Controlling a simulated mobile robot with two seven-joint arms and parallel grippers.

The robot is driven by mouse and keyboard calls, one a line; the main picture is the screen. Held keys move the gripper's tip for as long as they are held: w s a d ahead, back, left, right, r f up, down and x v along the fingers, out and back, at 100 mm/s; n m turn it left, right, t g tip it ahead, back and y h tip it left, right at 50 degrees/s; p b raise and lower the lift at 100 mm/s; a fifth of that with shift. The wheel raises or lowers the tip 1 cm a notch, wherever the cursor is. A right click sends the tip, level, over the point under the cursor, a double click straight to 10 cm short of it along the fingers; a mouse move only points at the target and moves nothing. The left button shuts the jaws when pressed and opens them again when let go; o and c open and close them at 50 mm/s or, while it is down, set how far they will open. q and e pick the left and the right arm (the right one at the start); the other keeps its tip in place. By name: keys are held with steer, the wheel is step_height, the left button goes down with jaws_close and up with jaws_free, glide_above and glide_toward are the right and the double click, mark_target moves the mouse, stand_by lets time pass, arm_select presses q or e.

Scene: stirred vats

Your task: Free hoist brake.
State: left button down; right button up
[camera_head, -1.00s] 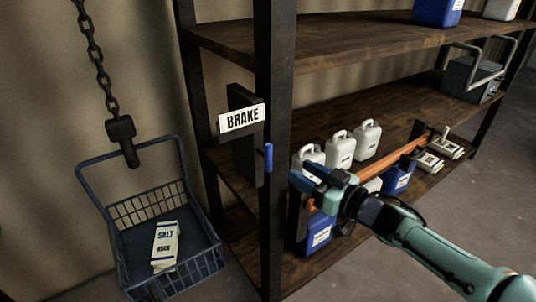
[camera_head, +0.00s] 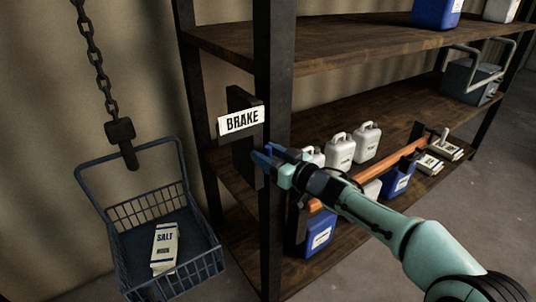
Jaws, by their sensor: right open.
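The brake is a dark plate (camera_head: 243,97) on the shelf post with a white sign reading BRAKE (camera_head: 241,122). My right gripper (camera_head: 264,156) is open just below and right of the sign, at the spot of the small blue brake handle. Its blue fingers cover the handle, so I cannot tell whether they touch it or stand around it. The hoist chain (camera_head: 95,55) hangs at the left with a dark hook block (camera_head: 121,133) above a blue wire basket (camera_head: 172,270). A SALT bag (camera_head: 164,247) lies in the basket. My left gripper is out of view.
A dark shelf post (camera_head: 275,60) stands right beside the brake. White jugs (camera_head: 367,143), blue containers (camera_head: 320,235) and an orange bar (camera_head: 395,159) are on the shelf, close to my right arm. A grey metal box (camera_head: 470,82) stands farther right.

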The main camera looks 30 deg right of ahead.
jaws_close()
